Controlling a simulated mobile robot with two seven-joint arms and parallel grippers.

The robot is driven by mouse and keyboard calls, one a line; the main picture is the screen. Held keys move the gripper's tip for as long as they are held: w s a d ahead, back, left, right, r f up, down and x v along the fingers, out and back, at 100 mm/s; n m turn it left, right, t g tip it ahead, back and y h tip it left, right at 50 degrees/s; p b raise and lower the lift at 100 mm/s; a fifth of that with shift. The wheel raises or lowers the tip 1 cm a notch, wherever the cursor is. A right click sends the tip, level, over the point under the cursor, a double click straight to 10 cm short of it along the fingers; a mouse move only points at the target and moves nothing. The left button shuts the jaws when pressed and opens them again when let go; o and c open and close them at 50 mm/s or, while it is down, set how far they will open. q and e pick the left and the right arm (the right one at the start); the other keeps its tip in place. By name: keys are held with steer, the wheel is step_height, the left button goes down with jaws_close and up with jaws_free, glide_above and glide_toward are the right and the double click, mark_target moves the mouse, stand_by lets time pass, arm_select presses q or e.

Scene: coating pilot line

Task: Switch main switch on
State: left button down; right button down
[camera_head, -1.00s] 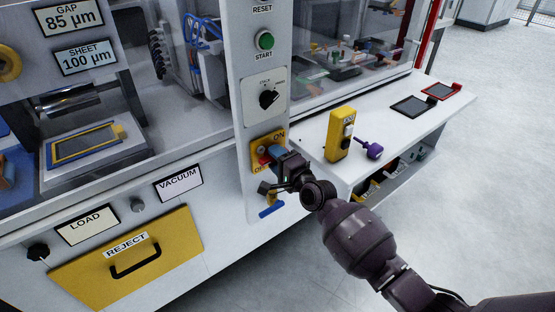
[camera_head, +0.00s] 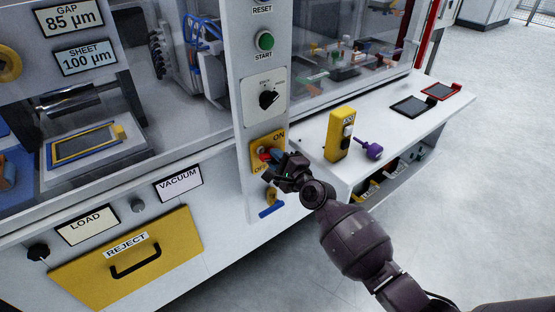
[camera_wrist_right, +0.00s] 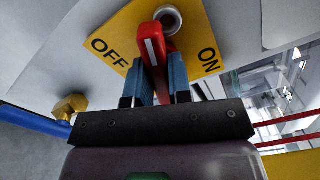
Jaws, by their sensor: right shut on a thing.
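The main switch is a yellow plate (camera_head: 257,148) on the white column, marked ON at its upper right and OFF at its lower left. Its red handle (camera_head: 264,157) is partly hidden by my right gripper (camera_head: 276,157). In the right wrist view the red handle (camera_wrist_right: 152,45), with a white line, runs from a round metal pivot (camera_wrist_right: 168,17) down between my blue fingertips (camera_wrist_right: 160,75). It points between OFF and ON, somewhat nearer OFF. My right gripper is shut on the handle. My left gripper is out of view.
A blue-handled valve (camera_head: 271,210) sits just below the switch. Above it are a black rotary knob (camera_head: 268,99) and a green START button (camera_head: 265,41). A yellow box (camera_head: 340,135) and a purple object (camera_head: 369,149) stand on the white side shelf (camera_head: 400,136).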

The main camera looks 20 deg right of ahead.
steer(key=m, duration=0.3)
steer(key=shift+r+m, duration=0.1)
steer(key=shift+m, duration=0.2)
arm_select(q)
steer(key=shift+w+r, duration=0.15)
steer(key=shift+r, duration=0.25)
arm_select(e)
steer(key=shift+m, duration=0.5)
steer(key=m+p, duration=0.1)
steer(key=m, duration=0.3)
steer(key=shift+r+p, duration=0.1)
steer(key=shift+p, duration=0.2)
steer(key=m+p, duration=0.1)
steer(key=m, duration=0.3)
steer(key=c, duration=1)
jaws_free()
steer(key=shift+f+m, duration=0.25)
steer(key=shift+m, duration=0.05)
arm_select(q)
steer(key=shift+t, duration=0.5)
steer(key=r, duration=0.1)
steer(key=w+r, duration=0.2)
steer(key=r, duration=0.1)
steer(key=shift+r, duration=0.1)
arm_select(e)
steer(key=shift+o, duration=0.2)
